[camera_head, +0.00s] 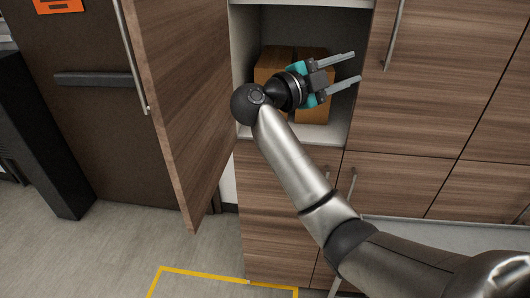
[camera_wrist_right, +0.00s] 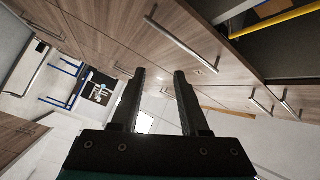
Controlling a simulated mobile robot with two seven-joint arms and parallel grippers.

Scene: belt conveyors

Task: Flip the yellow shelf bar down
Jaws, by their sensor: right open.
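A yellow bar (camera_wrist_right: 278,20) shows at the top right of the right wrist view, in front of a dark recess. I cannot tell for certain that it is the shelf bar, and no such bar shows in the head view. My right gripper (camera_head: 355,68) is open and empty, in front of an open cabinet compartment, with its fingers pointing right. In the right wrist view its two fingers (camera_wrist_right: 160,74) are apart with nothing between them, and the yellow bar lies well beyond them to the upper right. My left gripper is not in view.
An open wooden cabinet door (camera_head: 180,90) stands left of my right arm. Cardboard boxes (camera_head: 312,108) sit in the compartment behind my gripper. Closed wooden cabinets (camera_head: 435,80) with bar handles fill the right. Yellow tape (camera_head: 205,273) marks the floor. Open floor lies at the lower left.

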